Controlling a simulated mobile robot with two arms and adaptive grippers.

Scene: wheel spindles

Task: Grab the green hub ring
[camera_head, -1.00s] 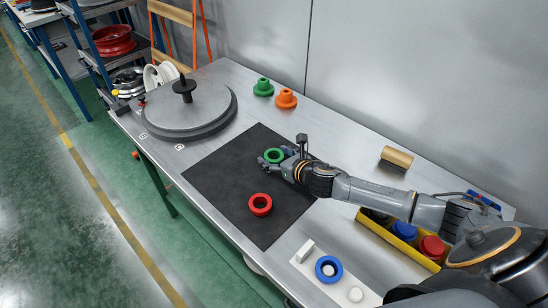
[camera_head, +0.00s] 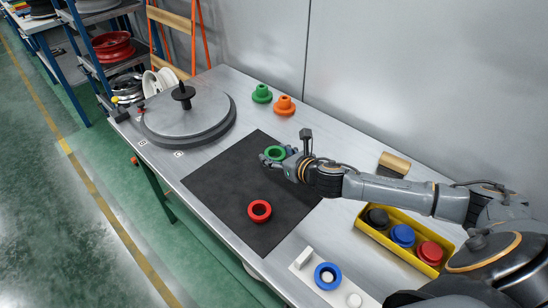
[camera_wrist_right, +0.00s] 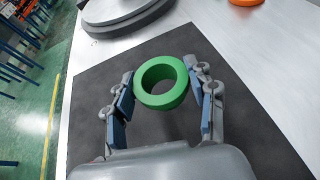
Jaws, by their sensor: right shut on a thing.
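The green hub ring (camera_head: 275,153) is between the fingers of my right gripper (camera_head: 279,156), over the far part of the black mat (camera_head: 225,190). In the right wrist view the green hub ring (camera_wrist_right: 162,82) sits between the two blue-padded fingertips of my right gripper (camera_wrist_right: 160,90), with its hole facing the camera. The gripper is shut on the ring's outer sides. Whether the ring still touches the mat is hard to tell. My left gripper is not in view.
A red ring (camera_head: 259,211) lies on the mat. A round grey plate with a spindle (camera_head: 187,120), green (camera_head: 262,94) and orange (camera_head: 284,106) stepped hubs stand behind. A yellow bin (camera_head: 378,239) and a blue ring (camera_head: 327,276) are at the right, a wooden-topped block (camera_head: 394,164) behind my arm.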

